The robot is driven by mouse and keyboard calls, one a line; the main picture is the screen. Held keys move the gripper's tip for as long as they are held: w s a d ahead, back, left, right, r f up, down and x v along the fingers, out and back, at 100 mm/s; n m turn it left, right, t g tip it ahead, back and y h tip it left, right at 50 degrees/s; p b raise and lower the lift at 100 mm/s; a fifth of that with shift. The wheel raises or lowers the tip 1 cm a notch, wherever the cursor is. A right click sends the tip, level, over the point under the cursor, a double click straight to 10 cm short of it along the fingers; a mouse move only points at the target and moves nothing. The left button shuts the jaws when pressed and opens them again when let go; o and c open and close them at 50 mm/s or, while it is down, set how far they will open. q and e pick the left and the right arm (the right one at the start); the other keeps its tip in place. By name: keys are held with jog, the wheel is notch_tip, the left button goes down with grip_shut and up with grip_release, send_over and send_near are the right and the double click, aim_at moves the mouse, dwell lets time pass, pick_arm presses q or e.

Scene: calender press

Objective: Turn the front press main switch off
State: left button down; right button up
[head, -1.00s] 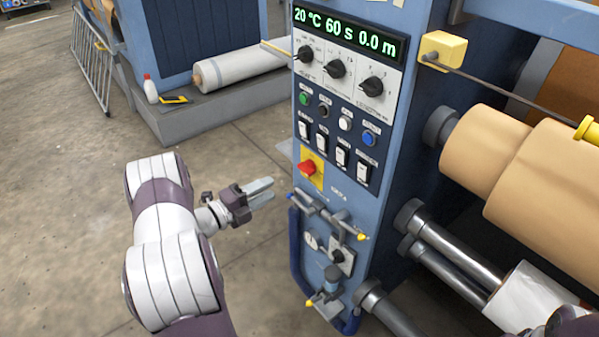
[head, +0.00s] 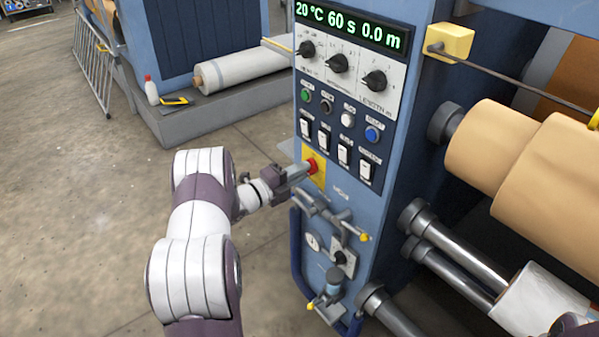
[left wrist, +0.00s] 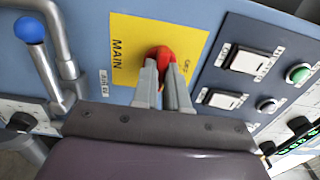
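The main switch (head: 311,166) is a red rotary knob on a yellow plate (head: 318,178), low on the blue front panel of the press. In the left wrist view the red knob (left wrist: 161,53) stands on the yellow plate (left wrist: 125,62), marked MAIN. My left gripper (head: 303,170) is at the knob. In the left wrist view, the two grey fingers of my left gripper (left wrist: 164,75) lie close on either side of the knob's handle, with little gap between them, and appear closed on it. The fingertips hide part of the knob. My right gripper is not in view.
Above the switch are rocker switches (head: 324,139), coloured buttons (head: 346,119), dials (head: 337,62) and a lit display (head: 349,25). Below are pipes and valves (head: 330,215) and a blue bar handle (head: 295,250).

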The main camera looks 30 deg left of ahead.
pick_arm(q)
jog(key=shift+n, duration=0.3)
jog(key=shift+n+p, duration=4.35)
jog(key=shift+n, duration=4.35)
jog(key=shift+f, duration=0.1)
jog(key=c, duration=1.1)
grip_release()
jog(key=shift+c, duration=0.2)
jog(key=shift+s, duration=0.15)
jog(key=p+v, duration=0.2)
jog(key=v, duration=1)
jog(key=shift+s, duration=0.25)
